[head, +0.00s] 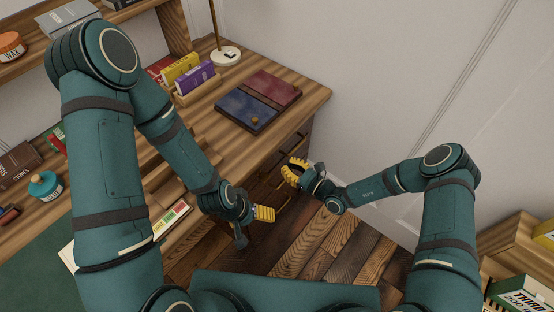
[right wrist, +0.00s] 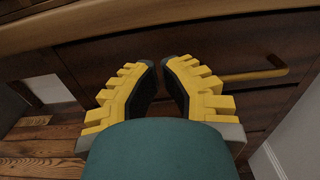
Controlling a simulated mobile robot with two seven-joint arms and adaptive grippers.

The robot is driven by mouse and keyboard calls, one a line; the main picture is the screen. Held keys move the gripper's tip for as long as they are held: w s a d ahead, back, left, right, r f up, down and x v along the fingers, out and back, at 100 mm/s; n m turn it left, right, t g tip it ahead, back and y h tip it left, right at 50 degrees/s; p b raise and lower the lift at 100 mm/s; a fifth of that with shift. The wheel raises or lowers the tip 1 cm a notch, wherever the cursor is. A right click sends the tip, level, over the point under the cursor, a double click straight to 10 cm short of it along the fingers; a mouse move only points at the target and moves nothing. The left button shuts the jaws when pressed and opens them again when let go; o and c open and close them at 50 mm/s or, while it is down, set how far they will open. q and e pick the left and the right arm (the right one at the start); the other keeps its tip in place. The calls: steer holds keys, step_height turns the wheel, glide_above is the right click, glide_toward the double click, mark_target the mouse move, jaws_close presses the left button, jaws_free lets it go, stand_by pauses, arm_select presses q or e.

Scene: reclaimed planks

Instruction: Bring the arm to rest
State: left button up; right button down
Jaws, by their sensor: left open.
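My left gripper (head: 254,226) hangs in the air at the lower middle of the head view, in front of the desk drawers and above the floor. It is open, and I see nothing between its yellow-padded fingers. My right gripper (head: 294,171) is higher and to the right, close to the desk's front right corner, with its arm bent back to the right. In the right wrist view its two curved yellow fingers (right wrist: 157,88) lean towards each other with a narrow empty gap. How far they are open is unclear. They point at the dark drawer fronts (right wrist: 215,45).
The wooden desk (head: 311,93) carries a blue and red folder (head: 247,108), a box of upright books (head: 193,77) and a lamp base (head: 225,57). A drawer handle (right wrist: 255,75) is near the right gripper. A shelf with boxes (head: 520,292) stands at lower right. Plank floor (head: 340,256) is bare.

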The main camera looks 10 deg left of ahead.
steer(key=v, duration=0.6)
steer(key=shift+d+p, duration=0.45)
steer(key=shift+s+f, duration=0.1)
steer(key=shift+f, duration=0.05)
steer(key=s+n+g+h, duration=0.5)
steer(key=s+n+g, duration=0.8)
steer(key=s, duration=0.4)
steer(key=d+r+n+t+h, duration=0.4)
steer(key=d+n+h, duration=0.1)
steer(key=n, duration=0.5)
steer(key=shift+w+d+r+t+h, duration=0.2)
steer(key=shift+d+t+h, duration=0.1)
steer(key=shift+h, duration=0.3)
